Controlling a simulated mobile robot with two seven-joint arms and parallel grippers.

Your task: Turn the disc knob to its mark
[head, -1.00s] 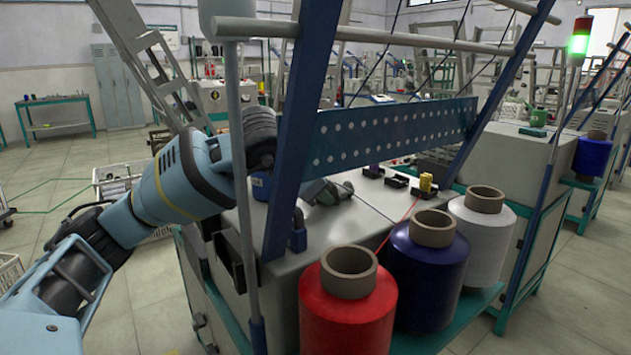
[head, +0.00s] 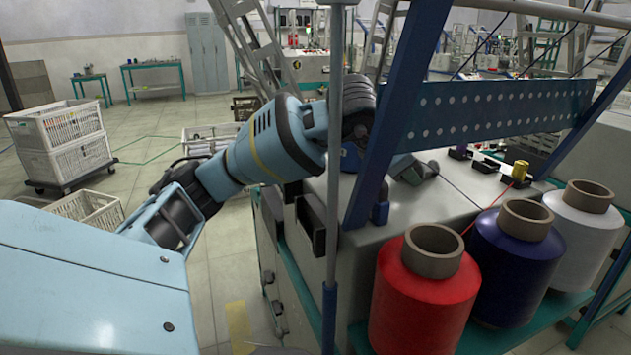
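My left arm (head: 275,140) reaches in from the left to the winding machine (head: 335,205). Its black wrist joint (head: 362,95) is at the slanted blue frame post, which covers what lies beyond it. A dark grey-blue part (head: 412,170) shows just right of that post, low over the machine top. It may be my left gripper, but I cannot make out its fingers or whether it holds anything. I cannot pick out the disc knob or its mark. My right gripper is not in view.
Red (head: 425,290), dark blue (head: 515,262) and white (head: 580,230) thread cones stand along the machine's front. The slanted blue post (head: 405,100), a grey upright rod (head: 333,200) and a perforated blue beam (head: 490,112) crowd the arm.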

